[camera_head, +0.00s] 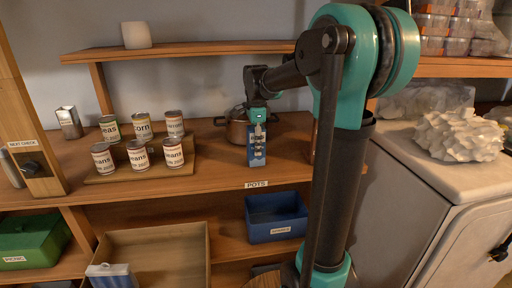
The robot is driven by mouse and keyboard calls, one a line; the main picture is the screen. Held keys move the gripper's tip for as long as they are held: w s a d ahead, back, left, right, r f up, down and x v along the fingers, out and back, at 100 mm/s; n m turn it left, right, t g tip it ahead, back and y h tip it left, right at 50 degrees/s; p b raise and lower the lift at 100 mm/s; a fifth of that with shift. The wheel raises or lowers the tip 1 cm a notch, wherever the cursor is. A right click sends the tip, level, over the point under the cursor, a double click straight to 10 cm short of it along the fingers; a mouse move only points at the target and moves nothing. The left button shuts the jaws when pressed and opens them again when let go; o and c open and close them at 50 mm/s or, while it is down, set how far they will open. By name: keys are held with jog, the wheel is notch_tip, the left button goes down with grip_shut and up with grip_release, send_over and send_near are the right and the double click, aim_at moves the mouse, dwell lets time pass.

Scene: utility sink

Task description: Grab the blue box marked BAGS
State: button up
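A small blue box with pale print (257,152) stands upright on the wooden shelf, in front of a brown pot (238,128). Its print is too small to read. My gripper (258,121) is over the top of this box, pointing down; I cannot tell whether its fingers are apart or shut on the box. Another blue and white box (112,279) is partly in view at the lower left, by the open wooden drawer; no marking on it is legible.
Several labelled cans (140,154) stand on a wooden riser (118,175) to the left. A blue bin (272,229) and an open wooden drawer (165,262) are below. A green box (28,243) is lower left. A white appliance (398,195) is at right.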

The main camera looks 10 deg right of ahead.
jog(key=c, duration=0.7)
